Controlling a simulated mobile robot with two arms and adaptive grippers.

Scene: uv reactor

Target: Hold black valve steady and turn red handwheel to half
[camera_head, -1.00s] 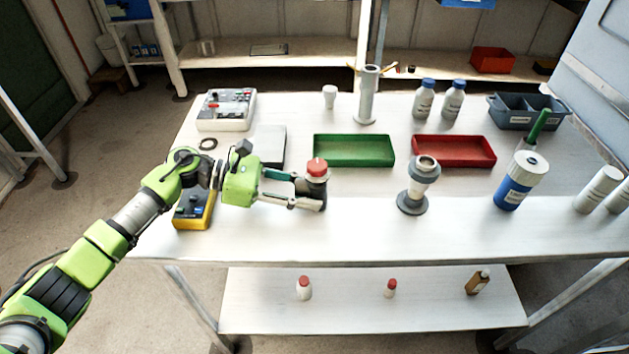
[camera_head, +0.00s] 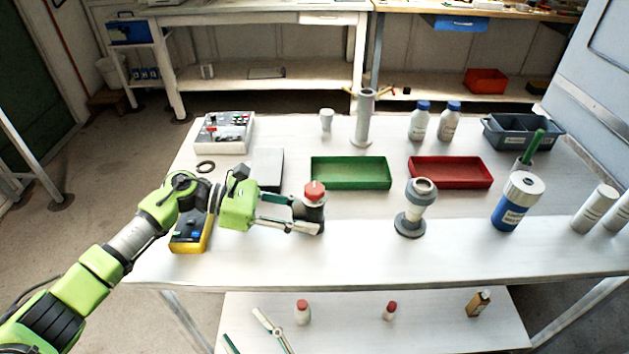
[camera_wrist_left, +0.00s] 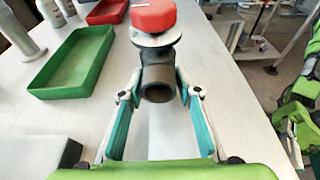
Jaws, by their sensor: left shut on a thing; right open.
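The black valve (camera_head: 313,213) stands upright on the white table, left of the middle. It has a red handwheel (camera_head: 315,190) on top. My left gripper (camera_head: 306,214) is shut on the valve's body from the left. In the left wrist view, its two fingers (camera_wrist_left: 160,78) lie on either side of the black valve (camera_wrist_left: 157,90), whose round open port faces the camera. The red handwheel (camera_wrist_left: 153,15) and the pale disc under it show above the fingers. My right gripper (camera_head: 242,326) is open and empty at the bottom edge, in front of the table.
Green tray (camera_head: 350,186) and red tray (camera_head: 451,185) lie behind the valve. A grey flanged fitting (camera_head: 410,226) stands to its right and a yellow meter (camera_head: 191,246) to its left. Small bottles (camera_head: 302,312) stand on the lower shelf. The table's front strip is clear.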

